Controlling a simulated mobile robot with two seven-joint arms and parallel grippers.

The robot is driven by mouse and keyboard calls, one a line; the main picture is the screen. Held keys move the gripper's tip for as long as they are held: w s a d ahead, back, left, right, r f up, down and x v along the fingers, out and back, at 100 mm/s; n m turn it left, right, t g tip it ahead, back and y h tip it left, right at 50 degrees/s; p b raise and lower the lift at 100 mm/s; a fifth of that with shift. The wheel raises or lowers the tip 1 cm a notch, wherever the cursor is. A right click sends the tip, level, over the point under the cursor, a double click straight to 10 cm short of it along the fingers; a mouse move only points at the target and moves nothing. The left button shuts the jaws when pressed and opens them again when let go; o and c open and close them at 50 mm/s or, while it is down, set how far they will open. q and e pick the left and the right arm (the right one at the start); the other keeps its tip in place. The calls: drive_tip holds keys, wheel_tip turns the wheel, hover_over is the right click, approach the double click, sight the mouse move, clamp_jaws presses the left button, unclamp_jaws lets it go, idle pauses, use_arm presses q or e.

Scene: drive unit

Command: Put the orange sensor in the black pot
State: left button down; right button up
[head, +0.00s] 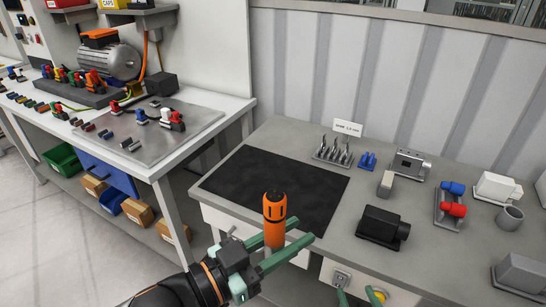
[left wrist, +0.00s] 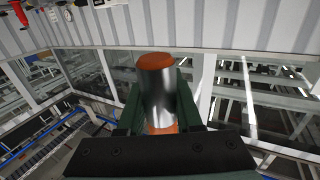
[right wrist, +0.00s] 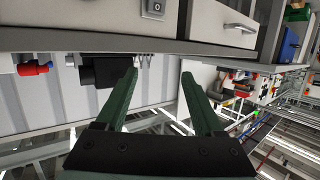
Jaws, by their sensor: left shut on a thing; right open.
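The orange sensor (head: 275,207) is an upright cylinder with dark marks and a metallic section, which shows in the left wrist view (left wrist: 157,92). My left gripper (head: 284,240) is shut on it, in front of the right bench's front edge. A small open grey pot (head: 509,217) stands on the bench at the far right, well away from the sensor; it is the only pot-like thing I see, and its inside is too small to make out. My right gripper (right wrist: 158,76) is open and empty; only its green fingertips show at the bottom of the head view (head: 357,298).
The right bench has a black mat (head: 280,185), a black box-shaped device (head: 382,226), a stand with blue and red parts (head: 452,204) and grey blocks (head: 522,273) near the pot. The mat is clear. A gap separates the left bench (head: 190,140).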

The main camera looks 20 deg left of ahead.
drive_tip(key=w+a+r+n+t+y, duration=0.1)
drive_tip(key=w+a+r+t+y, duration=0.2)
drive_tip(key=r, duration=0.4)
drive_tip(key=w+a+r+n+y, duration=0.1)
drive_tip(key=w+a+r+n, duration=0.1)
drive_tip(key=w+a+r, duration=0.3)
drive_tip(key=s+a+r+n+g+y, duration=0.15)
drive_tip(key=a+r+n+y, duration=0.35)
drive_tip(key=r, duration=0.5)
drive_tip(key=a+r+n+g+y, duration=0.2)
drive_tip(key=a+r+n+y, duration=0.35)
drive_tip(key=r, duration=0.45)
drive_tip(key=s+a+r+n+g, duration=1.1)
drive_tip(key=s+n+g, duration=0.1)
drive_tip(key=n+g, duration=0.65)
drive_tip(key=n+t+h, duration=0.2)
drive_tip(key=t+h, duration=0.3)
drive_tip(key=h, duration=1.5)
approach(273, 226)
drive_tip(key=shift+w+a+r+y, duration=0.15)
drive_tip(key=shift+w+y, duration=0.1)
drive_tip(key=shift+w, duration=0.4)
drive_tip(key=shift+w+f, duration=0.1)
drive_tip(key=shift+f, duration=0.15)
wheel_tip(273, 226, down, 12)
drive_tip(key=shift+r, duration=0.2)
